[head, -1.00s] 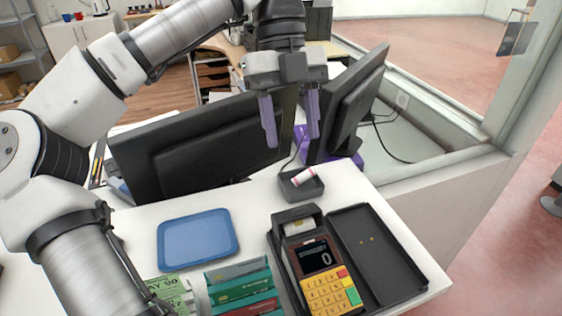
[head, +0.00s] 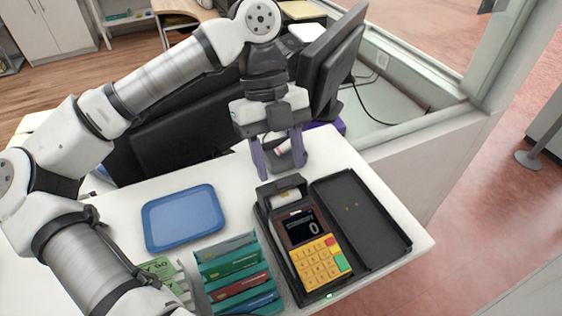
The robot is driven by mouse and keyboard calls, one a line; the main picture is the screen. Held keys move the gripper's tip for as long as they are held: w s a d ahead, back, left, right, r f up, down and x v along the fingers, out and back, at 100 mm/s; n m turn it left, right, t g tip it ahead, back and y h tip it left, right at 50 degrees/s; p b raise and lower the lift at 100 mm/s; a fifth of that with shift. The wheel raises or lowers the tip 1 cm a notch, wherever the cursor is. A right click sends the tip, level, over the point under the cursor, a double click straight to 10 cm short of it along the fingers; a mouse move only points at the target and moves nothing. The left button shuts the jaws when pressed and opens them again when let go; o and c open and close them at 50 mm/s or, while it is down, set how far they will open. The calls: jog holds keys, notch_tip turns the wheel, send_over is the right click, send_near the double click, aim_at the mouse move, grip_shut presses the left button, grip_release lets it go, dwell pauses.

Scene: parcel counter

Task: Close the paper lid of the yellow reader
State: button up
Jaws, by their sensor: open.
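The yellow reader (head: 320,264) stands on the white counter, with yellow keys, a red key, a green key and a screen showing 0. Its dark paper lid (head: 279,185) stands raised at the far end, with a white paper roll (head: 288,198) exposed in front of it. My gripper (head: 281,166) points down, just beyond the raised lid in the picture. Its two purple fingers are apart with nothing between them. I cannot tell whether a finger touches the lid.
A small dark dish (head: 297,160) lies behind my fingers. A shallow black tray (head: 378,240) lies right of the reader. A blue tray (head: 183,218) and a card rack (head: 236,268) are at left. Monitors (head: 335,62) stand behind. Bare counter lies around the blue tray.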

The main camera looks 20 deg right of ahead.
aim_at(289, 186)
jog(key=shift+x, duration=1.05)
jog(key=c, duration=1)
jog(key=shift+s+f+t+b, duration=0.15)
jog(key=shift+f+t+b, duration=0.15)
jog(key=shift+b, duration=0.35)
jog(key=t+b, duration=0.1)
jog(key=b, duration=0.1)
jog(key=s+t+b, duration=0.1)
jog(key=b, duration=0.1)
jog(key=shift+s+f+t+b, duration=0.3)
jog(key=shift+f+b, duration=0.05)
jog(key=shift+f, duration=0.05)
jog(key=shift+s+d+f+t+b, duration=0.1)
jog(key=shift+s+t+b, duration=0.25)
jog(key=shift+t+b, duration=0.45)
jog(key=shift+s+b, duration=0.15)
jog(key=shift+b, duration=0.25)
